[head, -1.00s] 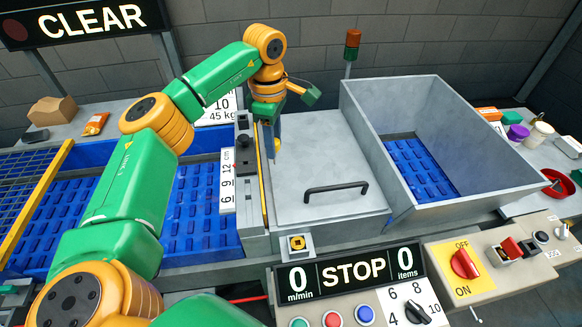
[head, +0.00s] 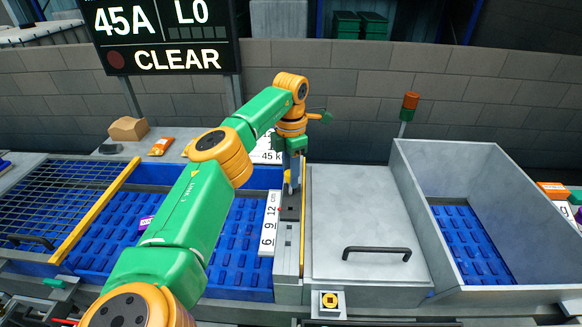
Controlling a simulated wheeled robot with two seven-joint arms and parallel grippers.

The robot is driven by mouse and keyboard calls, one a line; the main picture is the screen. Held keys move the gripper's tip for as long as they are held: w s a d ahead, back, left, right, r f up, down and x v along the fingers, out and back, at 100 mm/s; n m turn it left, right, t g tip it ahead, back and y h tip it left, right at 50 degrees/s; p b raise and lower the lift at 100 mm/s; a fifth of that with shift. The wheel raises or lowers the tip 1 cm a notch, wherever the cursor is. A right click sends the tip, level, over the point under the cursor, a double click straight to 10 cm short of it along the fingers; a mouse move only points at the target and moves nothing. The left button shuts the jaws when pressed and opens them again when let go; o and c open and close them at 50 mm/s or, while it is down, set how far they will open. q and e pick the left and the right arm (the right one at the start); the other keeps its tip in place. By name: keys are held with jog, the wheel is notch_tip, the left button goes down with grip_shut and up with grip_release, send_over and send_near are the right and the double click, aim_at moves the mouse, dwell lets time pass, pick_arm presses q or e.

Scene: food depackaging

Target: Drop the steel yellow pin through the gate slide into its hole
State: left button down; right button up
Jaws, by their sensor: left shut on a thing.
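My left gripper (head: 291,183) points down over the narrow grey gate slide (head: 289,208), between the blue belt and the grey lid. It is shut on the yellow pin (head: 287,177), of which only a small yellow part shows beside the fingers. The pin's lower end and the hole are too small or hidden, so I cannot tell whether the pin touches the slide. A white height scale (head: 270,223) marked 6, 9, 12 cm stands just left of the slide. My right gripper is out of view.
A grey lid (head: 350,215) with a black handle (head: 376,252) lies right of the slide. A high-walled grey bin (head: 520,220) stands further right. The blue belt (head: 245,235) and a yellow-edged mesh guard (head: 60,200) lie left. A sign (head: 160,35) reads CLEAR.

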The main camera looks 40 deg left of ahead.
pick_arm(q)
notch_tip(320, 180, down, 4)
jog(key=shift+f+b, duration=0.25)
jog(key=shift+b, duration=0.7)
jog(key=shift+r+p, duration=0.15)
jog(key=shift+p, duration=0.25)
jog(key=shift+p, duration=0.6)
dwell(0.3)
